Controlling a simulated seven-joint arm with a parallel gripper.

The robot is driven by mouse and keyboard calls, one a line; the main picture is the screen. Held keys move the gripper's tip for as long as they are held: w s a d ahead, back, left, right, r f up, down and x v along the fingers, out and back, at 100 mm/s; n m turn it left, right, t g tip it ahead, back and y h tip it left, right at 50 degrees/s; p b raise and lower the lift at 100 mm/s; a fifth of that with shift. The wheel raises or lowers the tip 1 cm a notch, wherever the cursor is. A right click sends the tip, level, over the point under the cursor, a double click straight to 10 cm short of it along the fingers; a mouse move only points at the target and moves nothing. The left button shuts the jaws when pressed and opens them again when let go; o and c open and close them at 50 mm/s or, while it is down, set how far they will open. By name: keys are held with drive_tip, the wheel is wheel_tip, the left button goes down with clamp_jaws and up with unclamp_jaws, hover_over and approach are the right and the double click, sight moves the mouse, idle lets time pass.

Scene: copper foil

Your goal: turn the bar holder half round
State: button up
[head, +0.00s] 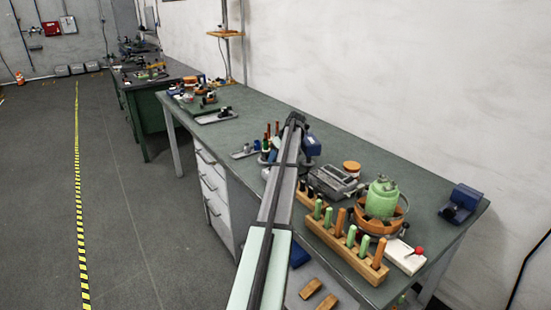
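A long wooden holder (343,251) stands on the green bench near its front right edge. Upright green and orange bars stand in a row in it, and I take this to be the bar holder. It runs slantwise, from upper left to lower right. My gripper (294,119) is at the far end of my arm, beyond and to the left of the holder, over the middle of the bench. It is small and dark, and I cannot see its fingers well enough to tell if they are open. My arm passes left of the holder.
A green cylinder (382,198) in an orange stand is close behind the holder. A white block (405,257) with a red knob is at its right end. A grey case (334,182) and a blue device (461,203) also stand on the bench (425,190).

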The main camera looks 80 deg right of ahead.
clamp_jaws()
